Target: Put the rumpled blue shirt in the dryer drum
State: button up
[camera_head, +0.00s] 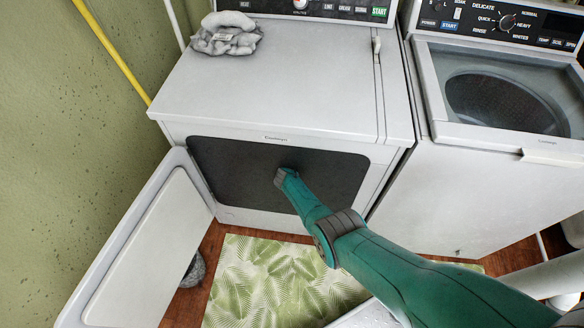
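The dryer (280,85) stands at the middle with its door (145,255) swung open to the left. Its drum opening (240,165) looks dark, and nothing inside it can be made out. My teal arm reaches from the lower right to the opening and ends there in a grey wrist part. My gripper's fingers do not show; they seem hidden beyond the wrist, in the dark of the opening. No blue shirt is visible, and whether the gripper holds anything cannot be seen.
A rumpled grey cloth (226,34) lies on the dryer top. A top-loading washer (490,165) stands at right. A leaf-patterned mat (262,285) covers the wooden floor in front. A grey object (193,270) sits on the floor beside the open door. A green wall is at left.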

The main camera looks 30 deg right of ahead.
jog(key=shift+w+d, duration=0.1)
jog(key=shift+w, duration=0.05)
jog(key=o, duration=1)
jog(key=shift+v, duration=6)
